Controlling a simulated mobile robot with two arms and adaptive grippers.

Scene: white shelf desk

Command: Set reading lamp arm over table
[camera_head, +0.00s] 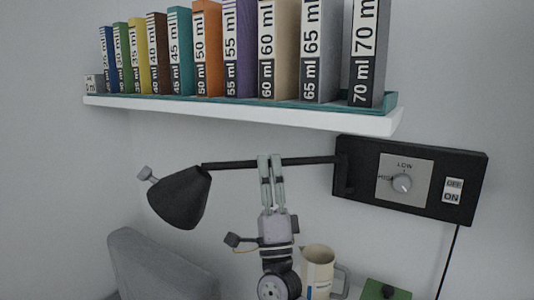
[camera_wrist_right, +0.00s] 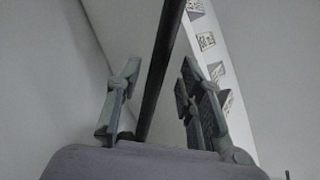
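The reading lamp has a black conical shade (camera_head: 180,198) and a thin black arm (camera_head: 230,165). The arm runs nearly level from the shade to a black wall box (camera_head: 350,170). My right gripper (camera_head: 270,158) is raised from below at the middle of the lamp arm. In the right wrist view, the gripper (camera_wrist_right: 158,85) is open, with the black lamp arm (camera_wrist_right: 163,70) passing between its fingers and gaps on both sides. My left gripper is not in view.
The wall box carries a dial (camera_head: 402,183) and an on/off switch (camera_head: 453,190). A white shelf (camera_head: 250,113) with several labelled binders hangs above. Below are a beige pitcher (camera_head: 318,268), a green object (camera_head: 385,291) and a grey chair back (camera_head: 155,265).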

